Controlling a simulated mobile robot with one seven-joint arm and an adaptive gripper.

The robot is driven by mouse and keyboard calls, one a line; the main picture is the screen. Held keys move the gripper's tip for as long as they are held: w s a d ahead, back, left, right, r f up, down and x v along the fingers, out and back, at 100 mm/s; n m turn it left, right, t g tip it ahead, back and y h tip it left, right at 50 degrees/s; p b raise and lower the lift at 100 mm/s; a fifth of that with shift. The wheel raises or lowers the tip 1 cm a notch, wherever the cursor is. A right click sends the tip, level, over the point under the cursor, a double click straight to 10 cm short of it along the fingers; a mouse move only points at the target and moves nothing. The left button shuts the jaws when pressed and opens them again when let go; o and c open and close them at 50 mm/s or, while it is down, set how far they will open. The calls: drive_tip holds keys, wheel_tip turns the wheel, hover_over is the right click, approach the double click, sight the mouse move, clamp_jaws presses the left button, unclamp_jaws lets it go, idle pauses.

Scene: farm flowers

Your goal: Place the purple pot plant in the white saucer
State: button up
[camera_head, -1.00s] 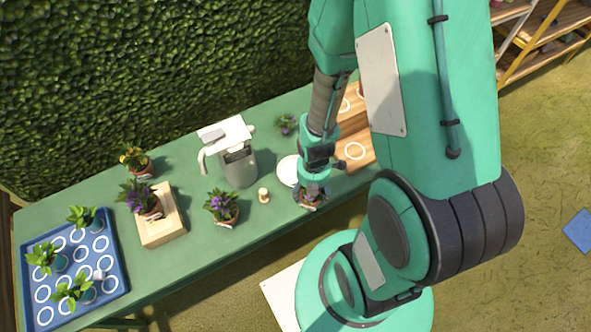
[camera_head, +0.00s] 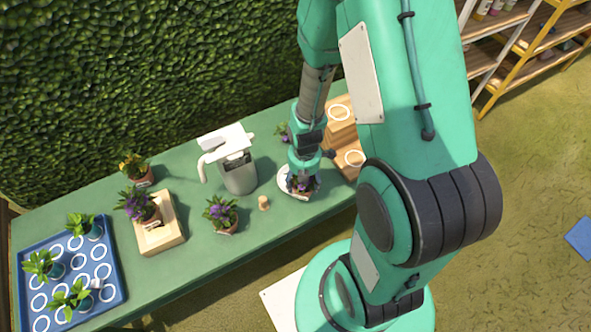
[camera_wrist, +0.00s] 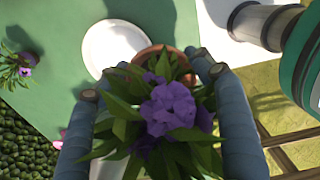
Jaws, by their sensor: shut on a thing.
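My gripper (camera_head: 302,171) is shut on the purple pot plant (camera_head: 303,187), a terracotta pot with green leaves and purple flowers. The wrist view shows the plant (camera_wrist: 168,108) between both fingers, its leaves covering most of the pot. The white saucer (camera_head: 283,181) lies on the table, partly covered by the plant in the head view. In the wrist view the saucer (camera_wrist: 108,42) shows largely bare, with the pot's rim overlapping its lower right edge. I cannot tell whether the pot touches the saucer.
A small purple flower (camera_head: 282,133) stands behind the gripper. Wooden blocks with white rings (camera_head: 350,160) are close on the right. A blue tray (camera_head: 116,291) is far left.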

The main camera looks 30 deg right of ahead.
drive_tip(key=w+d, duration=0.1)
drive_tip(key=w, duration=0.7)
drive_tip(key=shift+w+d+f+b, duration=0.15)
drive_tip(key=shift+d+f+b, duration=0.15)
drive_tip(key=shift+f, duration=0.05)
drive_tip(key=shift+f+b, duration=0.4)
drive_tip(key=shift+f, duration=1.4)
drive_tip(key=shift+f, duration=0.15)
drive_tip(key=o, duration=1.5)
drive_tip(key=shift+o, duration=0.2)
wheel_tip(320, 180, up, 12)
drive_tip(key=p, duration=0.2)
drive_tip(key=shift+r, duration=0.2)
